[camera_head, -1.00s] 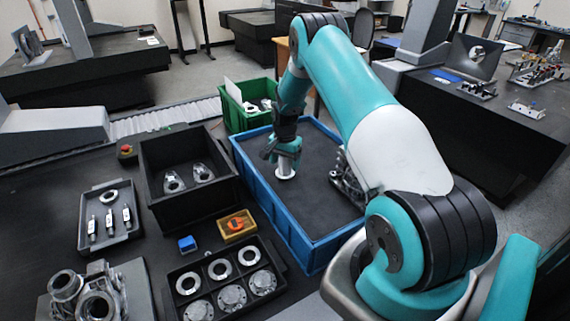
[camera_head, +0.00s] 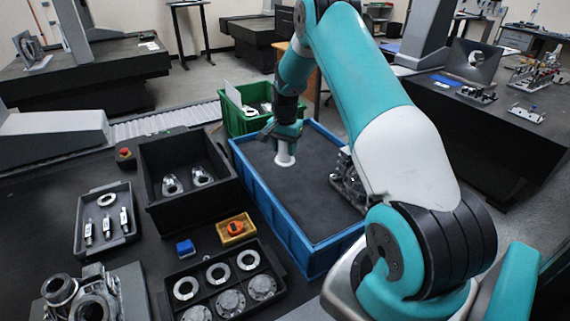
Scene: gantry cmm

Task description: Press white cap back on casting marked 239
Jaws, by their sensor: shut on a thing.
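My gripper (camera_head: 285,148) is shut on a white cap (camera_head: 285,159) and holds it over the left part of the blue crate (camera_head: 262,189). The cap shows a round flange at its lower end. A grey metal casting (camera_head: 347,178) sits at the right side of the blue crate, partly hidden by my arm. More castings (camera_head: 70,296) stand at the front left. I cannot read a 239 marking on any casting.
A black bin (camera_head: 158,202) with two metal parts stands left of the crate. A green crate (camera_head: 238,125) is behind. The crate's middle is clear.

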